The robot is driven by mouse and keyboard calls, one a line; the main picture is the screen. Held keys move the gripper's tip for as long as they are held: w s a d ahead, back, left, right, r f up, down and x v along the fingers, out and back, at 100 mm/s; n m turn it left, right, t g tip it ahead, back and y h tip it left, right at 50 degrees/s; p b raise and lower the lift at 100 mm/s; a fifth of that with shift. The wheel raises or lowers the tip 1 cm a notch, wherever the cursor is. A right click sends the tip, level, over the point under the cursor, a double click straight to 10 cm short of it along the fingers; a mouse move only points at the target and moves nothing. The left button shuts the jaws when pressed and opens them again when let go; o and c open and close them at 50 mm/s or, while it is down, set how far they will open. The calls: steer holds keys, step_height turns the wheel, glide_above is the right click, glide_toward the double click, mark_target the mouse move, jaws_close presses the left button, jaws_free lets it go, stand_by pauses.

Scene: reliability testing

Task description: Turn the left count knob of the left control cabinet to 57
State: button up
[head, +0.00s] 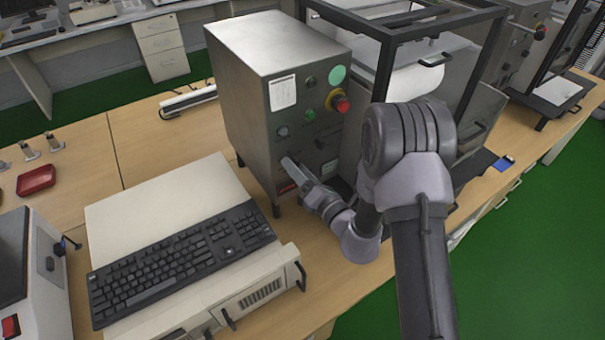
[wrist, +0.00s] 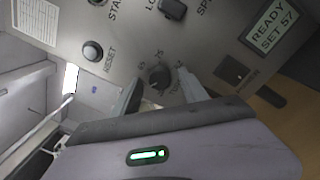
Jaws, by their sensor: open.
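The left control cabinet (head: 238,118) is a grey metal box on the bench. Its front also fills the wrist view (wrist: 125,22). The dark round count knob (wrist: 159,76) has scale numbers around it, with 65 and 75 readable. A small display (wrist: 272,27) on the panel reads "READY SET 57". My gripper (head: 288,162) is at the lower front of the cabinet in the head view. In the wrist view my gripper (wrist: 159,80) is open, one finger on each side of the knob. I cannot tell whether the fingers touch it. The knob is hidden in the head view.
A red emergency button (head: 341,104) and a green button (head: 337,75) are higher on the cabinet front. A RESET button (wrist: 92,51) and a black switch (wrist: 231,70) flank the knob. A keyboard (head: 180,262) lies on a beige unit. A black frame (head: 385,65) stands right.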

steer(key=r+v, duration=0.1)
steer(key=v, duration=1.6)
steer(key=shift+s+f, duration=0.2)
steer(key=shift+f, duration=0.25)
steer(key=s+a+r+n+g+y+b, duration=0.1)
steer(key=s+a+r+n+g+y, duration=0.3)
steer(key=a+r+n+g+y, duration=0.25)
steer(key=s+a+r+n+g+h+b, duration=0.1)
steer(key=s+a+r+n+g, duration=0.15)
steer(key=s+n+g, duration=0.45)
steer(key=s+a+r+n+g+h, duration=0.25)
steer(key=s+n, duration=0.35)
steer(key=n, duration=0.3)
steer(key=s+d+f+n+h+b, duration=0.1)
steer(key=s+d+f+n+h, duration=0.25)
steer(key=d+n+h, duration=0.35)
steer(key=w+d+r+n+t+h, duration=0.3)
steer(key=d+r+n+t+h, duration=0.1)
steer(key=d+r+t+h, duration=0.1)
steer(key=shift+w+d+r+n+t+b, duration=0.3)
steer(key=shift+d+r+n+t+b, duration=0.1)
steer(key=shift+d+t, duration=0.55)
